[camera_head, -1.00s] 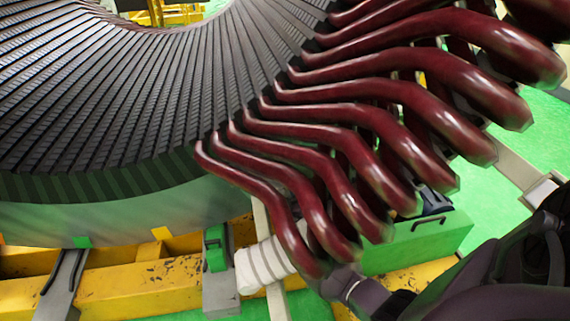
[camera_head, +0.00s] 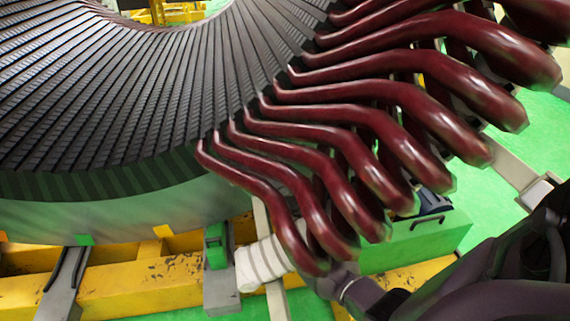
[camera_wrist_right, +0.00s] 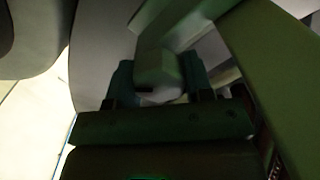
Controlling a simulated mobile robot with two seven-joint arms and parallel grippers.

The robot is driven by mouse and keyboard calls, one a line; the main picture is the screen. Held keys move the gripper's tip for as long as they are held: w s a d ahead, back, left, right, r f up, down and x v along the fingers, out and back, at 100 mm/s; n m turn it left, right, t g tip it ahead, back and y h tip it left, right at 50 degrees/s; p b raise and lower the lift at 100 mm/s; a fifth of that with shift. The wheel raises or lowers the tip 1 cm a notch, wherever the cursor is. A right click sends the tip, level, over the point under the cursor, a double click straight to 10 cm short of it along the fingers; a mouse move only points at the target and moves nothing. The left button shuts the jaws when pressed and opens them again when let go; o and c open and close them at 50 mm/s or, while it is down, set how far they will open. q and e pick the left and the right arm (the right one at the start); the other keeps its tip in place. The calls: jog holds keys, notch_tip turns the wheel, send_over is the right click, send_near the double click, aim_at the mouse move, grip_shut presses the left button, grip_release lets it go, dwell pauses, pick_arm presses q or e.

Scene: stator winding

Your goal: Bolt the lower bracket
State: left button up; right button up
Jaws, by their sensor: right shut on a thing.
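My right arm comes in from the lower right in the head view, and its gripper (camera_head: 338,280) is at the lower ends of the dark red coils (camera_head: 318,230), partly hidden by them. In the right wrist view my right gripper (camera_wrist_right: 160,98) is dark and shut on a pale faceted piece (camera_wrist_right: 158,72). I cannot tell whether that piece is a bolt or part of a bracket. A white banded ring section (camera_head: 263,264) lies just left of the gripper, with a pale bar (camera_head: 263,220) beside it. I cannot identify the lower bracket for certain. My left gripper is out of view.
The large grey slotted stator (camera_head: 130,100) fills the upper left. Below it are a worn yellow frame (camera_head: 150,280) and a grey support (camera_head: 220,285) with a green block (camera_head: 215,248). A green box (camera_head: 425,240) stands behind the coils. The coils crowd the arm from above.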

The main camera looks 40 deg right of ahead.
jog(key=shift+f, duration=0.1)
jog(key=o, duration=0.9)
jog(key=shift+s+a, duration=0.1)
jog(key=shift+s+a, duration=0.15)
jog(key=shift+s, duration=0.05)
pick_arm(q)
jog(key=p, duration=0.1)
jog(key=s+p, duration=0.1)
jog(key=p, duration=0.1)
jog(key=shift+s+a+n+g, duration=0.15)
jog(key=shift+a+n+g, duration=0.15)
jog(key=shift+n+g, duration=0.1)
pick_arm(e)
jog(key=v, duration=1)
jog(key=shift+s, duration=0.1)
